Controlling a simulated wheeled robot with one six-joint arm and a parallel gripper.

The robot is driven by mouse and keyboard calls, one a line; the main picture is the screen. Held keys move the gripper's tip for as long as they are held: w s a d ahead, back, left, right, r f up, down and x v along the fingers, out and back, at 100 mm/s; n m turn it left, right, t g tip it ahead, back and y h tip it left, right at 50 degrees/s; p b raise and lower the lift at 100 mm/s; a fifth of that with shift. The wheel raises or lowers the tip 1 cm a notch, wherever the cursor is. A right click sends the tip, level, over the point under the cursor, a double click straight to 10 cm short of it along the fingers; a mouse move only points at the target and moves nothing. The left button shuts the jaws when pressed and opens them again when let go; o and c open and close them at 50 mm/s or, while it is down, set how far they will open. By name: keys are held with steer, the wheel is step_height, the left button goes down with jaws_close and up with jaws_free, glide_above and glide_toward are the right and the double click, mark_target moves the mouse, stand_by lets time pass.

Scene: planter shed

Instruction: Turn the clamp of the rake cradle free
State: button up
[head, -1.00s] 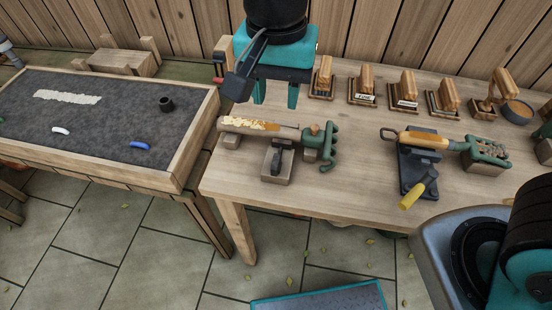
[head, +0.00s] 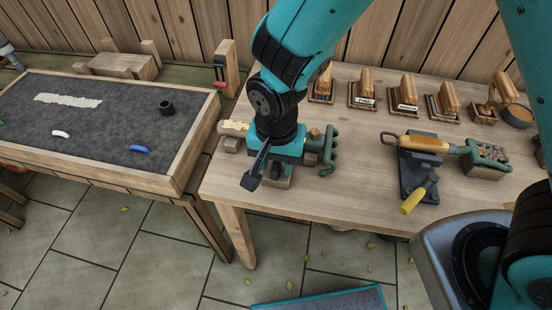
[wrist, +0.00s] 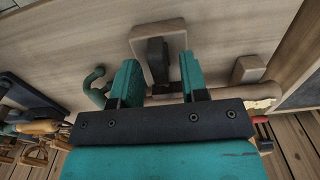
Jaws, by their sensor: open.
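A hand rake with a wooden handle (head: 233,127) and curved green prongs (head: 329,150) lies across small wooden blocks at the left of the bench. My gripper (head: 278,170) is over its middle in the head view and hides much of the clamp and handle there. In the wrist view my gripper (wrist: 159,64) is open, with one teal finger on either side of the dark clamp lever (wrist: 157,55). The lever stands on a wooden block (wrist: 146,32). A gap shows on each side of it. The green prongs (wrist: 94,84) are left of the fingers.
A black fixture (head: 412,170) with a yellow-handled lever (head: 413,200) holds another green-headed tool (head: 487,155) to the right. Several wooden-handled brushes (head: 405,92) stand along the back. A dark-topped tray table (head: 95,120) is on the left. The bench's front is clear.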

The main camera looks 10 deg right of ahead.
jaws_close()
steer(key=shift+n, duration=0.3)
steer(key=n+p, duration=0.1)
steer(key=n, duration=0.8)
steer(key=shift+p, duration=0.4)
steer(key=n, duration=0.4)
steer(key=shift+p, duration=0.3)
steer(key=shift+n, duration=2.1)
